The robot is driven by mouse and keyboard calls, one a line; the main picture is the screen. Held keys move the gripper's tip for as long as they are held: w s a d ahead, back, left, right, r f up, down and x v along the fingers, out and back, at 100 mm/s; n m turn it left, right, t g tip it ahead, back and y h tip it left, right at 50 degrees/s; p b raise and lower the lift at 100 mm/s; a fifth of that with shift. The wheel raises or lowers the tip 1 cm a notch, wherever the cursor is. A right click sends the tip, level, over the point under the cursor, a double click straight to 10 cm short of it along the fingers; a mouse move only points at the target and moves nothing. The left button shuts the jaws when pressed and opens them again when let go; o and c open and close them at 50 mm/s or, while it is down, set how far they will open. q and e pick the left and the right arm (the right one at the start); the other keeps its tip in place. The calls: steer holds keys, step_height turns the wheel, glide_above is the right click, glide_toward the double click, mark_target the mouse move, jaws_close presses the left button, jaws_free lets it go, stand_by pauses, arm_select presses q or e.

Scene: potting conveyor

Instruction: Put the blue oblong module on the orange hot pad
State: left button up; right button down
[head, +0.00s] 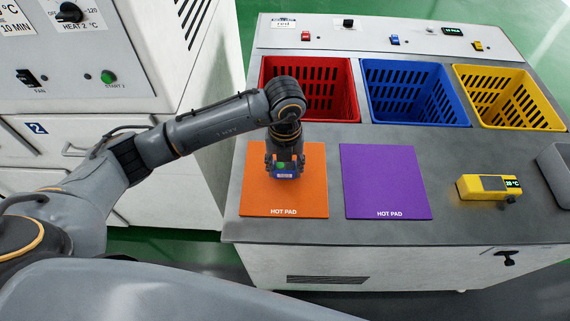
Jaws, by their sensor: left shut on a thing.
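The blue oblong module (286,174) is a small blue block with a green patch and a pale label. My left gripper (284,163) is shut on it, with fingers pointing down. Both are over the orange hot pad (263,199), at its upper middle. I cannot tell whether the module touches the pad or hangs just above it. The gripper and arm hide part of the module and the pad's upper edge. My right gripper is not in view.
A purple hot pad (386,198) lies right of the orange one. Red (341,92), blue (415,112) and yellow (512,108) baskets stand behind. A yellow temperature meter (487,189) and a grey bin (558,163) are at the right. A cabinet (178,90) with controls stands left.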

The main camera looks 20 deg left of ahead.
arm_select(q)
steer(key=shift+f, duration=0.35)
steer(key=shift+f, duration=0.15)
steer(key=o, duration=1.3)
